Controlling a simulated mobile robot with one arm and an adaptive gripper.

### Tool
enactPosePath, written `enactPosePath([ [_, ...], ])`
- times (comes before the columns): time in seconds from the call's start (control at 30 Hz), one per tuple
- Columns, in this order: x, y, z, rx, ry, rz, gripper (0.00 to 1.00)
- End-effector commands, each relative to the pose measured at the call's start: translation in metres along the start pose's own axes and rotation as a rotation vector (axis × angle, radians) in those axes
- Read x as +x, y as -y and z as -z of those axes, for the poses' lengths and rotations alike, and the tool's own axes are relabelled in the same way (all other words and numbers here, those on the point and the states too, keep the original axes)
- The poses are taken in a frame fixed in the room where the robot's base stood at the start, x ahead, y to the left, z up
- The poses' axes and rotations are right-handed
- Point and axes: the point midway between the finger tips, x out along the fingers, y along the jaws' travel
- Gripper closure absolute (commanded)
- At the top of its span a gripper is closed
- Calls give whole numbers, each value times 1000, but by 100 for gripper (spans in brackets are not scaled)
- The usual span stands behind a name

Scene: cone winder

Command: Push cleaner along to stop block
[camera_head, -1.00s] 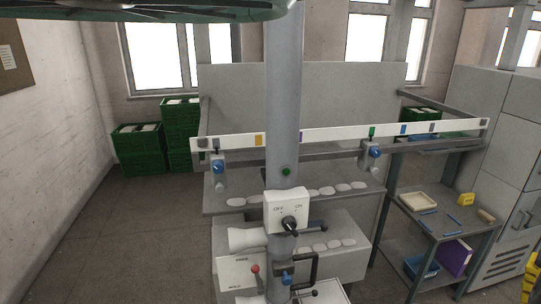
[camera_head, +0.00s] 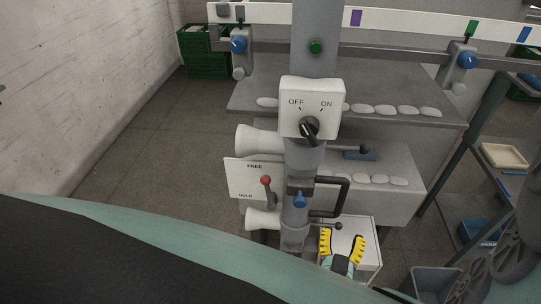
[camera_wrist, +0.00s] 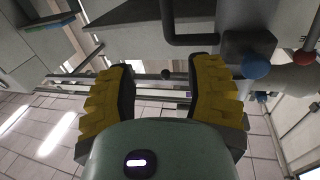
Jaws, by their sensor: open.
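The grey vertical tube (camera_head: 318,18), apparently the cleaner, carries a white OFF/ON switch box (camera_head: 312,105), two white nozzles (camera_head: 258,140) and a black U-shaped handle (camera_head: 347,198). The handle also shows in the wrist view (camera_wrist: 190,40). My gripper (camera_head: 342,240) is open and empty, with yellow fingers, low and right of the tube, below the handle in the head view. In the wrist view the gap between the fingers (camera_wrist: 163,70) holds nothing. Blue-knobbed clamp blocks stand on the rail left (camera_head: 238,45) and right (camera_head: 466,60); which is the stop block I cannot tell.
A white strip with coloured marks (camera_head: 410,22) runs along the rail. A plate marked FREE and HOLD (camera_head: 243,180) with a red-knobbed lever (camera_head: 266,182) sits left of the tube. Shelves (camera_head: 385,90) stand behind, a side table with a tray (camera_head: 504,156) at right. Floor (camera_head: 150,150) is clear at left.

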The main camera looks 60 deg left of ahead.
Motion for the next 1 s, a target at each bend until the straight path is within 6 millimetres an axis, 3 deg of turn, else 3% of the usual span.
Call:
enactPosePath([
  [0.13,-2,12,-12,12,33,29,48],
  [0.27,14,11,-12,10,28,27,48],
  [0.8,122,12,-18,9,26,22,48],
  [1.0,146,13,-17,11,27,21,48],
])
